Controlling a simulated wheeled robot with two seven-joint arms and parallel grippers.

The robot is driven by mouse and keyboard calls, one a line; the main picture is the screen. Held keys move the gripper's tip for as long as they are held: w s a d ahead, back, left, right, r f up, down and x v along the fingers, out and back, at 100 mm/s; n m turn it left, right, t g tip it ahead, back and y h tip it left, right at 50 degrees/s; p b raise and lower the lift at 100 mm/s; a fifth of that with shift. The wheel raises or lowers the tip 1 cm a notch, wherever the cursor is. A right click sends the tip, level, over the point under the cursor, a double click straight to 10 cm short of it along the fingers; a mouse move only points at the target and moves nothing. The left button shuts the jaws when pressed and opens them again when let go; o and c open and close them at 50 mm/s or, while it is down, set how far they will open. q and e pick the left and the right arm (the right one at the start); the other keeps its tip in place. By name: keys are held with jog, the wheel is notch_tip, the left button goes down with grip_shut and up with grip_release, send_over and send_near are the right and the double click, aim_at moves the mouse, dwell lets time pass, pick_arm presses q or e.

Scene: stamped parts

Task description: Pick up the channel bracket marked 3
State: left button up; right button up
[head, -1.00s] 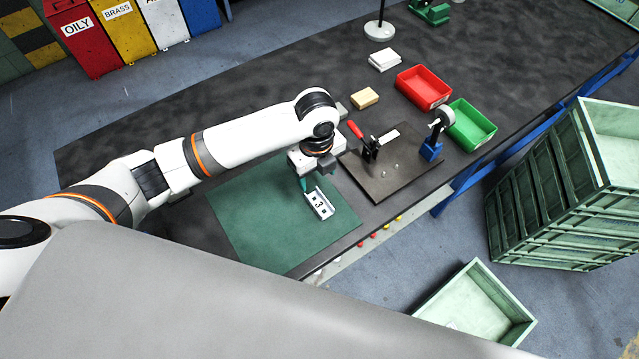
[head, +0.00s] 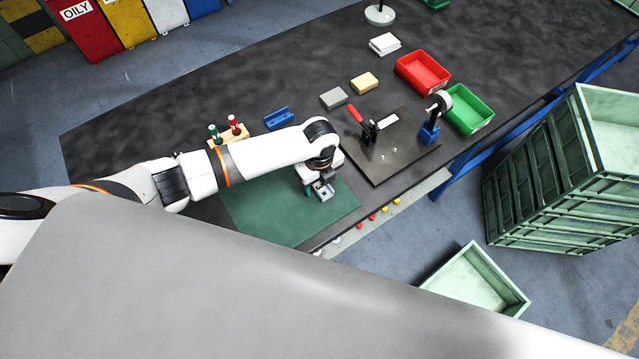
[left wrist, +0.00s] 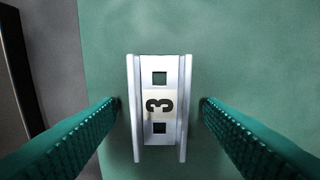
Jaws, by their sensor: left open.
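The channel bracket marked 3 (left wrist: 159,125) is a silver metal channel with two square holes and a black 3 on a pale label. It lies on the green mat (left wrist: 230,50), and the left wrist view shows it between my fingers. In the head view the bracket (head: 324,191) is mostly covered by my gripper, with one end showing. My left gripper (left wrist: 159,108) is open, a toothed green finger on each side of the bracket, with a gap on both sides. In the head view my left gripper (head: 316,190) is over the mat (head: 265,215). My right gripper is not in view.
A dark plate with a red-handled clamp (head: 368,130) stands right of the mat. Behind are a blue channel part (head: 279,118), a grey block (head: 333,98), a tan block (head: 364,83), and red (head: 423,72) and green (head: 469,109) bins. The mat's front part is clear.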

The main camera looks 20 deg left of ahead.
pick_arm(q)
jog(key=c, duration=1.2)
jog(key=shift+r, duration=0.15)
